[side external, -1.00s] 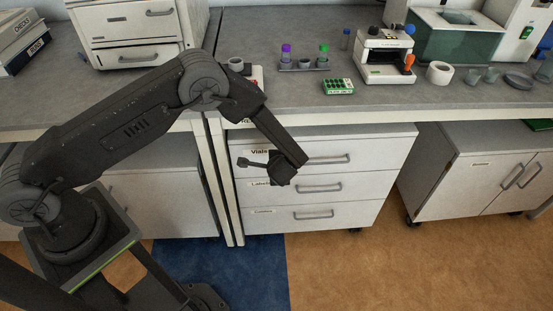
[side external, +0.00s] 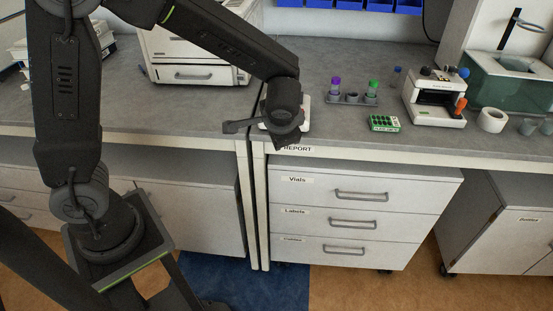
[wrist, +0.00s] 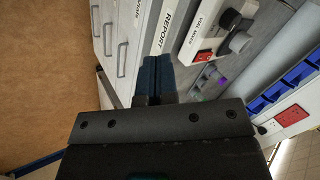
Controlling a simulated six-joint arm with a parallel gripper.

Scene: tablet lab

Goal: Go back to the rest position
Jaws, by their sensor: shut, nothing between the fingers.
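My gripper (side external: 287,143) is in front of the bench's front edge in the side view, above the drawer cabinet, with its tip pointing down. It hides part of the small device behind it. In the wrist view my gripper (wrist: 157,62) shows its two dark blue fingers side by side, shut with nothing between them. The arm is folded upward, with the upper link upright at the left and the forearm sloping down to the right.
The drawer cabinet (side external: 402,203) below is shut. On the bench stand a vial rack (side external: 352,99), a green-topped box (side external: 384,123), a white instrument (side external: 436,96) and a tape roll (side external: 492,120). A knobbed mixer (wrist: 226,38) lies near my fingers in the wrist view. Floor space in front is open.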

